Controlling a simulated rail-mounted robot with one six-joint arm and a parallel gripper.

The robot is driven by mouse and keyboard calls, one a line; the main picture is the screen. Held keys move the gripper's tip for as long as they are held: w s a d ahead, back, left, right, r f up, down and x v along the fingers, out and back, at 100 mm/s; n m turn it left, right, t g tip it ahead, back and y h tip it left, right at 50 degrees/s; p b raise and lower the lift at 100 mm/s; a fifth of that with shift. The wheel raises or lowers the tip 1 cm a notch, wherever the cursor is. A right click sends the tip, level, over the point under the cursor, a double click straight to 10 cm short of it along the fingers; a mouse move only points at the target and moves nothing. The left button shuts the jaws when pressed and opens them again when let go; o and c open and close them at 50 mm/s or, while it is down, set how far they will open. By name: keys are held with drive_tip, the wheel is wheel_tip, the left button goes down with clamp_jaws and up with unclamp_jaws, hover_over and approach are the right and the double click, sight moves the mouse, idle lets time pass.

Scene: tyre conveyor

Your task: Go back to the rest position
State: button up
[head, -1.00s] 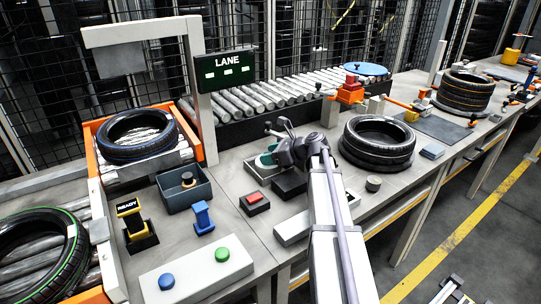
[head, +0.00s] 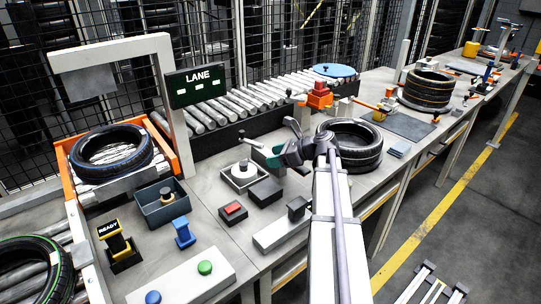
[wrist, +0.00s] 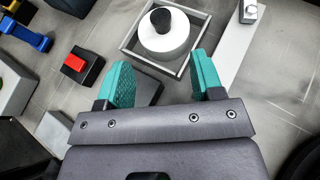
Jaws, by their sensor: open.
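My gripper (head: 273,157) is at the end of my arm above the middle of the bench in the head view. In the wrist view its two teal fingers (wrist: 165,80) are spread apart with nothing between them. A white round piece with a black knob (wrist: 166,38) sits in a square grey tray (wrist: 128,42) just beyond the fingertips. In the head view the tray (head: 228,182) lies at the lower left of the gripper, apart from it. A black block shows partly behind the left finger in the wrist view.
A red button box (head: 233,211), a blue-grey bin (head: 160,212) and a tyre (head: 84,152) are at left. The roller conveyor (head: 215,111) runs behind the bench.

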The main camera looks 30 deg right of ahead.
drive_tip(key=s+a+n+g+h+p, duration=0.1)
drive_tip(key=s+a+n+g+p, duration=0.1)
drive_tip(key=a+n, duration=0.3)
drive_tip(key=s+a+n+g+p, duration=0.2)
drive_tip(key=a+n, duration=0.3)
drive_tip(key=a, duration=0.4)
drive_tip(key=s+a+n+g+h+p, duration=0.1)
drive_tip(key=s+a+n+g+p, duration=0.2)
drive_tip(key=a+n, duration=0.2)
drive_tip(key=shift+a+f+h, duration=0.25)
drive_tip(key=shift+a+h, duration=0.05)
drive_tip(key=shift+a, duration=0.6)
drive_tip(key=s+a+n+g+h+p, duration=0.2)
drive_tip(key=s+a+n+h, duration=0.3)
drive_tip(key=n, duration=0.8)
drive_tip(key=s+a+p, duration=0.1)
drive_tip(key=s+a, duration=0.1)
drive_tip(key=s, duration=0.2)
drive_tip(key=shift+r+g+h, duration=0.3)
drive_tip(key=shift+g, duration=0.1)
drive_tip(key=shift+w, duration=0.1)
